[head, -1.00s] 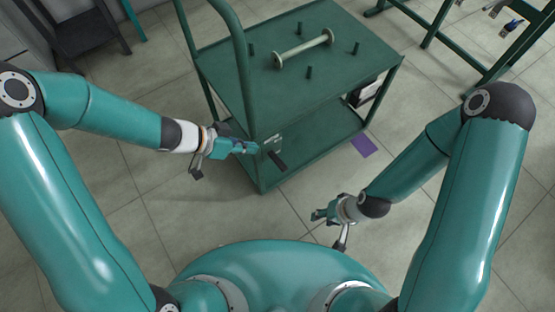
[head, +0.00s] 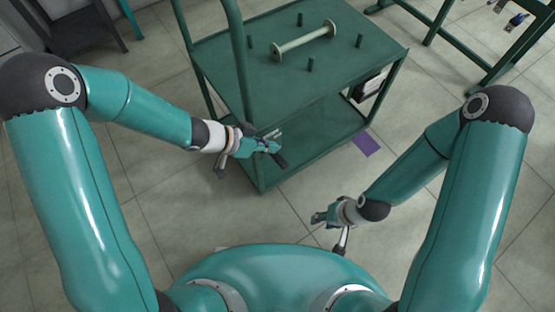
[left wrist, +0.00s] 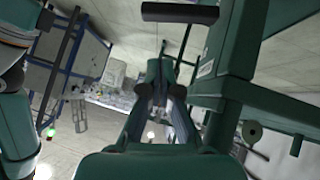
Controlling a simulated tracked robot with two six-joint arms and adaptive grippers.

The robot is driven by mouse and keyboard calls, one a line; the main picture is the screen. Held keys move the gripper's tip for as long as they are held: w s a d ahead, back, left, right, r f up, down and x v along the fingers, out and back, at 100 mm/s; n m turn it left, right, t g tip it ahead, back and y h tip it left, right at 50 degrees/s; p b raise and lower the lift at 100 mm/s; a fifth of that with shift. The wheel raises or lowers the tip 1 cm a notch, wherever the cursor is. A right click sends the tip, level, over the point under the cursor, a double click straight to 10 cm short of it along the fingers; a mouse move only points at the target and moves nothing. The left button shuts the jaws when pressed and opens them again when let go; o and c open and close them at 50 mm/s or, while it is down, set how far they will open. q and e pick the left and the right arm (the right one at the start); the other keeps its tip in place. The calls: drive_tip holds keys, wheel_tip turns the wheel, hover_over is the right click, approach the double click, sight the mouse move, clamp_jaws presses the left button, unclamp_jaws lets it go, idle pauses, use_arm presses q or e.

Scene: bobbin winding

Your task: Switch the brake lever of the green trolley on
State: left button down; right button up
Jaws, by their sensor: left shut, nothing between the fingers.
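The green trolley (head: 330,85) stands ahead of me in the head view, with its upright handle at its left. The brake lever (head: 279,160) shows as a short dark bar at the trolley's near left corner. In the left wrist view, a dark cylindrical grip (left wrist: 180,12), apparently the lever's, lies just beyond the fingertips. My left gripper (head: 277,142) is shut and empty, close to the lever and partly covering it; contact cannot be told. It also shows in the left wrist view (left wrist: 162,78). My right gripper (head: 318,216) hangs low over the floor, away from the trolley.
A pale bobbin (head: 304,41) lies on the trolley's top among several short green pegs. A purple sheet (head: 365,144) lies on the floor right of the trolley. A green frame (head: 447,30) stands at the back right.

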sight(275, 157)
use_arm(q)
drive_tip(key=f+b, duration=0.1)
drive_tip(key=d+f+b, duration=0.1)
drive_tip(key=f, duration=0.1)
drive_tip(key=f+b, duration=0.1)
drive_tip(key=shift+s+d+f, duration=0.2)
drive_tip(key=shift+d+f, duration=0.15)
drive_tip(key=shift+f, duration=0.05)
use_arm(e)
wheel_tip(275, 157, down, 4)
drive_tip(key=shift+r, duration=0.1)
